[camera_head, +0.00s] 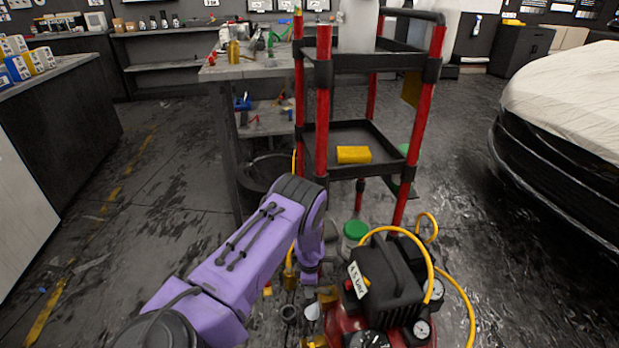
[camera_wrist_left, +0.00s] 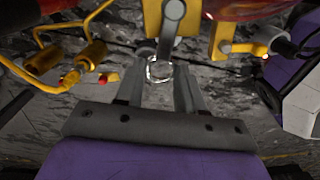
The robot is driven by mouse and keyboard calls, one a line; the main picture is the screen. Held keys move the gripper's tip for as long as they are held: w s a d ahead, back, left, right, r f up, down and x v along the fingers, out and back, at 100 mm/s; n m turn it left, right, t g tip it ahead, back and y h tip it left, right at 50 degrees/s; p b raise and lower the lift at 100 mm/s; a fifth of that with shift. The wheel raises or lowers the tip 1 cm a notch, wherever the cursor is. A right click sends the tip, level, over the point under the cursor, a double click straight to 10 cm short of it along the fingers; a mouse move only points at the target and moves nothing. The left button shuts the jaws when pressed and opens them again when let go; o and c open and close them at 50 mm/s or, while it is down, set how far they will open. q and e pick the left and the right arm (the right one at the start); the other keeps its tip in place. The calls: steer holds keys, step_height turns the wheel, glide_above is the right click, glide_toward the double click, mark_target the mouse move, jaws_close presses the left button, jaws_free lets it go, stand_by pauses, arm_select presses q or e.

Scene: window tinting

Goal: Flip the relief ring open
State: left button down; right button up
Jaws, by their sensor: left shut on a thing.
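The air compressor (camera_head: 395,275), with a red tank and a black top, stands at the bottom centre-right of the head view. My left gripper (camera_head: 308,282) reaches down at its left side; its fingertips are hard to make out there. In the left wrist view, the relief ring (camera_wrist_left: 160,70) is a small shiny metal ring at the end of a grey stem. The stem comes from a yellow brass fitting (camera_wrist_left: 172,15). My left gripper (camera_wrist_left: 160,80) is shut on the ring, which sits between its fingertips. My right gripper is in neither view.
A yellow hose (camera_head: 465,290) loops around the compressor. Brass fittings (camera_wrist_left: 92,52) flank the ring. A red and black cart (camera_head: 325,110) stands just behind, with a green-lidded jar (camera_head: 355,230) near its foot. The floor at left is clear.

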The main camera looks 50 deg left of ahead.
arm_select(q)
steer(key=c, duration=0.7)
jaws_free()
step_height(320, 180, up, 10)
steer(key=p, duration=0.2)
steer(key=shift+r+p, duration=0.25)
steer(key=shift+p, duration=0.15)
